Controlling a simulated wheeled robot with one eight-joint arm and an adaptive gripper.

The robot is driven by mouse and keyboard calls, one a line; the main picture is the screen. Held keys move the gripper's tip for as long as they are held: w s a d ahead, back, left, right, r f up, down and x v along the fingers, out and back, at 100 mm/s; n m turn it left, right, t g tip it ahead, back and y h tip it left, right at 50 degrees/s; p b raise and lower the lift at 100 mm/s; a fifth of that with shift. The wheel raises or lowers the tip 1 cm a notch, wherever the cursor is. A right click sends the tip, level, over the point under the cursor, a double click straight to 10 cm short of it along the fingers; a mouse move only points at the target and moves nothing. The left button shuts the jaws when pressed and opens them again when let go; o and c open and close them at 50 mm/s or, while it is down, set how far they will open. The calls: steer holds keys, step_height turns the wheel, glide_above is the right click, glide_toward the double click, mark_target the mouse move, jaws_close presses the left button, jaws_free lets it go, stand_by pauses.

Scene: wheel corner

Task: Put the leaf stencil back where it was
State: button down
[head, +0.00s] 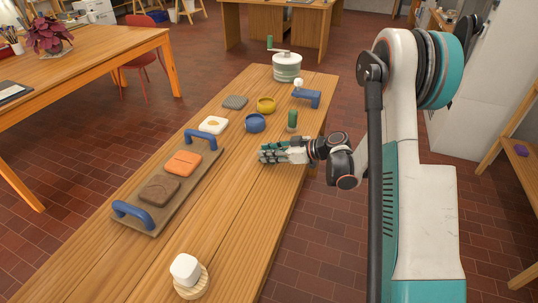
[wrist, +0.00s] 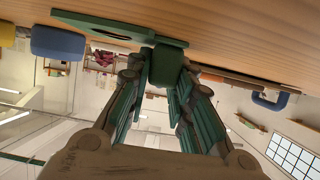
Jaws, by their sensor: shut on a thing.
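The leaf stencil (wrist: 105,25) is a flat green plate with a dark slit-like opening and a thick green block (wrist: 168,66) as its grip. In the wrist view it shows at the top, by the wooden tabletop. My gripper (wrist: 164,85) is shut on that block, one finger on each side. In the head view my gripper (head: 264,154) is low over the bench's right side, pointing left. The stencil cannot be made out there among the teal fingers. I cannot tell whether the plate touches the bench.
A board (head: 151,219) with blue handles, an orange tile (head: 184,163) and a brown tile (head: 159,189) lies left. Beyond my gripper stand a blue pot (head: 255,123), a yellow pot (head: 266,105) and a green-topped piece (head: 292,118). The front bench (head: 225,215) is mostly clear.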

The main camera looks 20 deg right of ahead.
steer(key=c, duration=1.4)
jaws_free()
steer(key=shift+s+d+r, duration=0.1)
steer(key=shift+d+r, duration=0.1)
steer(key=p+v, duration=0.4)
steer(key=v, duration=0.6)
steer(key=shift+s+d, duration=0.1)
steer(key=shift+d, duration=0.05)
steer(key=shift+s+d+r, duration=0.2)
steer(key=shift+s+d, duration=0.15)
steer(key=shift+d, duration=0.1)
